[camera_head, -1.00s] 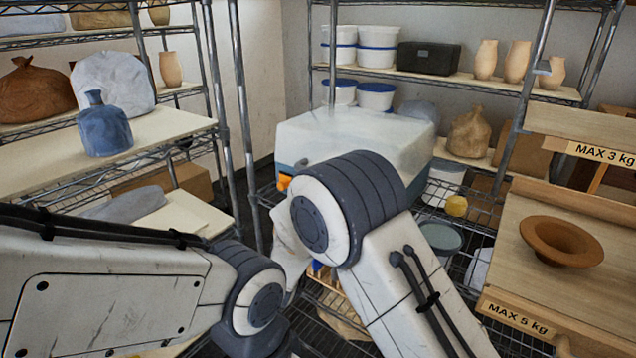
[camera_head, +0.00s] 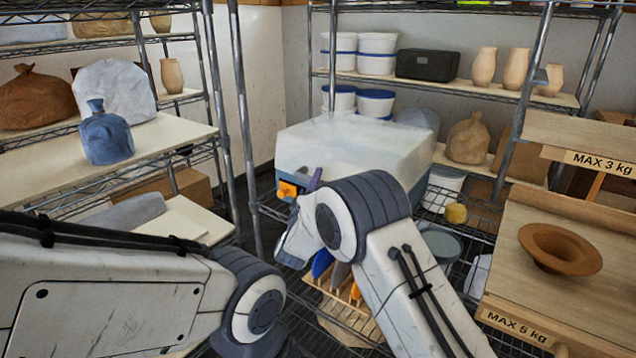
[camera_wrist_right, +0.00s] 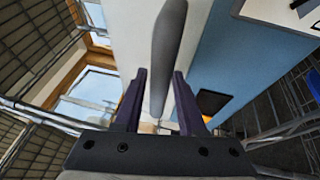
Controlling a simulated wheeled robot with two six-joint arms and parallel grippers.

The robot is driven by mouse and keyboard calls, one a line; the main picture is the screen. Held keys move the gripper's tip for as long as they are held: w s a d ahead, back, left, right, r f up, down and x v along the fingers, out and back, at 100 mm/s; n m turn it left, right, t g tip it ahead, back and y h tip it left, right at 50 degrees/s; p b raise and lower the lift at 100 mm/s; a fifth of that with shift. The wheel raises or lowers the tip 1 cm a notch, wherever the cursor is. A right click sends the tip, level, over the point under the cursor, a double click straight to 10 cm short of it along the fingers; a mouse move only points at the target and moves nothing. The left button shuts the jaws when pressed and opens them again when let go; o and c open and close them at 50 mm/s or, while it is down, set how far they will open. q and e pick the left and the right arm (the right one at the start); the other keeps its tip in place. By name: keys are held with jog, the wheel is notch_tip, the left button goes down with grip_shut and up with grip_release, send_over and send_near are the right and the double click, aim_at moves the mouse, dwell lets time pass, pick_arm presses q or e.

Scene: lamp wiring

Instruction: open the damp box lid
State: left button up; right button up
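The damp box has a pale lid (camera_head: 350,143) that looks closed, and a blue body with an orange latch (camera_head: 288,190) at its front left corner. It stands on the middle wire shelf. My right gripper's purple finger (camera_head: 315,180) shows at the front edge of the lid, partly hidden by my arm. In the right wrist view, the right gripper (camera_wrist_right: 160,100) is open, with a grey bar-like handle (camera_wrist_right: 167,45) between its two fingers. I cannot tell whether they touch it. The blue box side (camera_wrist_right: 225,70) shows beside them. My left gripper is out of view.
A wooden rack (camera_head: 345,310) with coloured tools lies below the box. White tubs (camera_head: 375,100) and a black case (camera_head: 428,62) stand on the shelf behind. A terracotta bowl (camera_head: 560,246) is on the right-hand board. A shelf post (camera_head: 243,120) rises left of the box.

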grip_shut()
dwell(1.4)
